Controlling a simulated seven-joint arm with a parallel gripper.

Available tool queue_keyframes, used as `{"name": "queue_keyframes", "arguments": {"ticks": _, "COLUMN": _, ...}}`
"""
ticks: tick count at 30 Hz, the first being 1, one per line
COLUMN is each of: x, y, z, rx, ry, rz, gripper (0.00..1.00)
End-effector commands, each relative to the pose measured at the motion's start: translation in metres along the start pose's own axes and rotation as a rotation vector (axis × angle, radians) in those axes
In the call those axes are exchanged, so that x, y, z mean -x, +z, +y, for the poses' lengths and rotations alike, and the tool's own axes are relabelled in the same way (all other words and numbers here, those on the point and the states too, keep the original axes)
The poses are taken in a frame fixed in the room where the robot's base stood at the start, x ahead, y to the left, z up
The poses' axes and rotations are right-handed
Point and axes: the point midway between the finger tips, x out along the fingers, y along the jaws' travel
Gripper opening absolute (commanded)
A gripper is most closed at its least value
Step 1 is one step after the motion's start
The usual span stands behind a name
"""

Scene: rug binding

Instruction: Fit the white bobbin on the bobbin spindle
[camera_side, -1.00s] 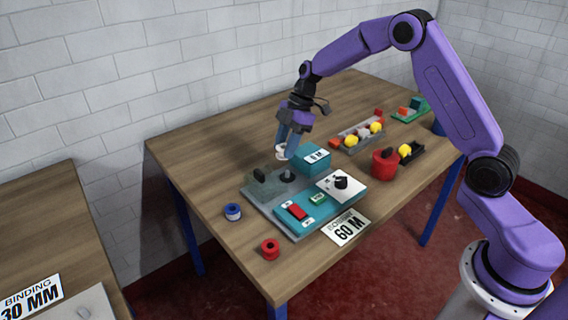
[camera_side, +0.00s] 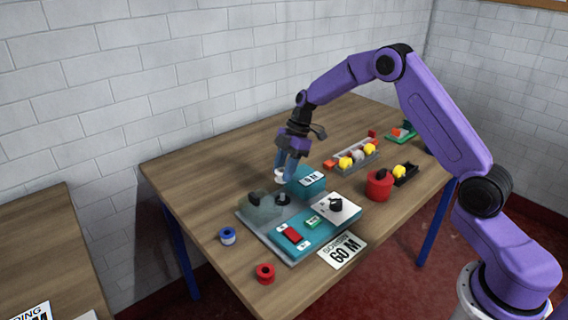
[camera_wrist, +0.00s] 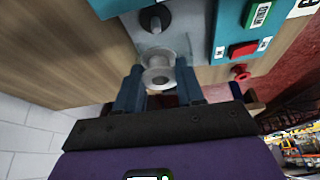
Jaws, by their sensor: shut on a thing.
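The white bobbin (camera_side: 280,175) is held between the fingers of my gripper (camera_side: 287,168), above the machine in the side view. My fingers partly hide the bobbin in the side view.
A translucent guard (camera_side: 260,207) stands left of the spindle and a teal box (camera_side: 306,182) behind right. The panel carries a red switch (camera_side: 292,236) and black knob (camera_side: 336,204). Blue (camera_side: 228,236) and red (camera_side: 265,273) bobbins lie on the table (camera_side: 190,185). A red pot (camera_side: 379,187) stands right.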

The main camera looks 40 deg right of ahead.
Motion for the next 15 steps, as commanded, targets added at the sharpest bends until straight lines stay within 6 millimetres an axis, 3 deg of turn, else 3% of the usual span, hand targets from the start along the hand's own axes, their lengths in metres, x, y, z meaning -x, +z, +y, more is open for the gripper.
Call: {"name": "queue_keyframes", "arguments": {"ticks": 15, "x": -0.032, "y": 0.013, "z": 0.000, "rx": -0.001, "ry": 0.000, "rz": 0.000, "gripper": 0.09}}
